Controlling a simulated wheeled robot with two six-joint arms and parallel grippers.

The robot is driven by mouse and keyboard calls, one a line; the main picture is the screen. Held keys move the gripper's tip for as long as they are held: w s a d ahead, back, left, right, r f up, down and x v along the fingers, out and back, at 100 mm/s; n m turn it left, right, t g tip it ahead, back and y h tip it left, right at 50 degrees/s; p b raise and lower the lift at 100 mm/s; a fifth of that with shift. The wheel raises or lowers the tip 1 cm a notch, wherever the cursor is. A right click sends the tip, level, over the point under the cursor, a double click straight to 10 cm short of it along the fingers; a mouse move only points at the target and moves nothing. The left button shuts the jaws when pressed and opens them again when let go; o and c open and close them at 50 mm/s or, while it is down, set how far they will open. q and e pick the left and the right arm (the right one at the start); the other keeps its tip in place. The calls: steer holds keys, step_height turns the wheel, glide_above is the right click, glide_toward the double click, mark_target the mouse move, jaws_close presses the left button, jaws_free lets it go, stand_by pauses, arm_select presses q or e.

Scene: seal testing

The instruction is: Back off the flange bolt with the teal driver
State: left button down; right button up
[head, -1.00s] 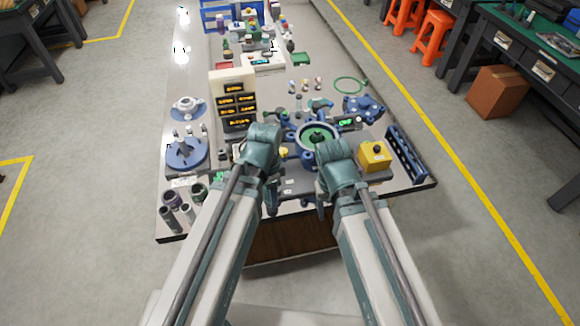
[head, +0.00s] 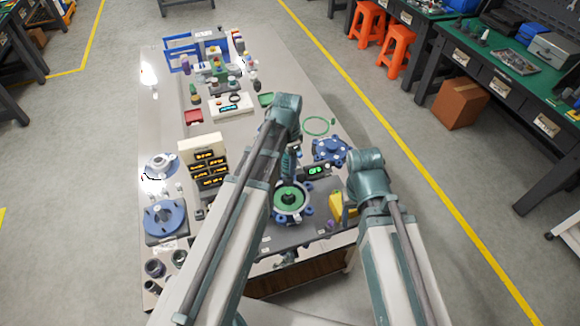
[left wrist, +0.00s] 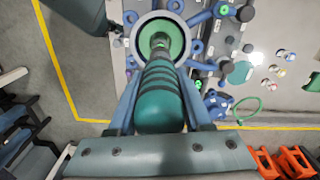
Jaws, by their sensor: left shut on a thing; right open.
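My left gripper (head: 289,158) is shut on the teal driver (head: 291,163). In the left wrist view, the ribbed dark-and-teal driver (left wrist: 160,98) lies between the two fingers, its tip end toward the green-centred round fixture (left wrist: 176,39). In the head view this fixture (head: 291,199), with blue lugs around it, is just below the driver. I cannot tell whether the tip touches it. The flange bolt cannot be picked out clearly; the driver covers the fixture's middle in the wrist view. My right gripper (head: 352,208) is open near the yellow box, its fingers mostly hidden by its wrist.
A blue flange (head: 330,151) and a green ring (head: 316,126) lie behind. A cream display stand (head: 202,145) and a blue round plate (head: 165,219) are to the left. An orange stool (head: 396,51) stands off the table.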

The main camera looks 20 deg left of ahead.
mark_target(288, 177)
arm_select(q)
steer(key=shift+f+b, duration=2.5)
steer(key=shift+b, duration=0.05)
steer(key=shift+f+b, duration=0.95)
steer(key=shift+b, duration=0.1)
stand_by(0.7)
steer(key=shift+r+p, duration=0.45)
steer(key=shift+p, duration=0.05)
stand_by(3.2)
